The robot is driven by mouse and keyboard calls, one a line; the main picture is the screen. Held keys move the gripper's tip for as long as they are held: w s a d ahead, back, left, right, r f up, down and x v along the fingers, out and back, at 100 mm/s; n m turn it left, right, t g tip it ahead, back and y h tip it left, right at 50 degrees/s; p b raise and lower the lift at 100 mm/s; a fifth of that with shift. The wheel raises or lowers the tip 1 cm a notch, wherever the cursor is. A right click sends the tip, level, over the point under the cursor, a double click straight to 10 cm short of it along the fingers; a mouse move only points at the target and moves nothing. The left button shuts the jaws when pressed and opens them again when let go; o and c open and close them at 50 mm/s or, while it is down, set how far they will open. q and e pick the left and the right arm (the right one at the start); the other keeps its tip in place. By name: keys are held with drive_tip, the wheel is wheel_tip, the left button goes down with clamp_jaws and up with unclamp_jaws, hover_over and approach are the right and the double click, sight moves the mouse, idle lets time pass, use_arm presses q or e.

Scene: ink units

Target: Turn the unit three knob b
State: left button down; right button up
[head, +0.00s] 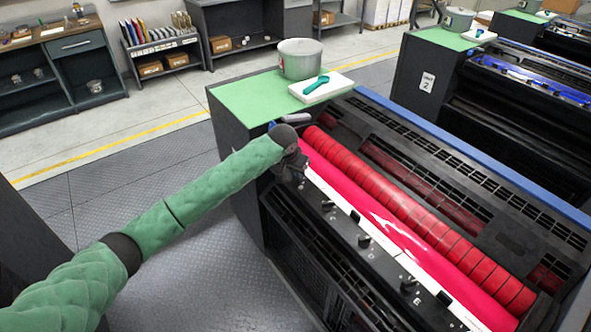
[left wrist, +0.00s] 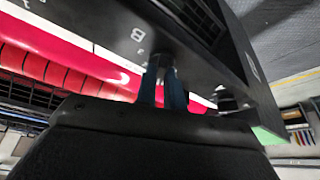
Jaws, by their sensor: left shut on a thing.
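The near ink unit (head: 300,250) has a dark front rail with several small black knobs, such as one at its middle (head: 363,240). Pink-red ink lies along its trough beside the red segmented roller (head: 420,225). My left gripper (head: 293,167) is at the far left end of this rail, reaching down to it. In the left wrist view, the fingers (left wrist: 166,92) are shut on a small dark knob (left wrist: 160,62) just below a white letter B (left wrist: 137,34). The fingers hide most of this knob. My right gripper is in neither view.
A green-topped cabinet end (head: 245,100) carries a grey pot (head: 300,58) and a white slab (head: 322,88) with a teal tool. A second unit, labelled Unit 2 (head: 427,83), stands behind to the right. Open floor (head: 170,250) lies left of the near unit.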

sight(292, 185)
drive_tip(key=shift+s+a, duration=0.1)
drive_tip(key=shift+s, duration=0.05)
use_arm(q)
drive_tip(key=c, duration=1.5)
unclamp_jaws()
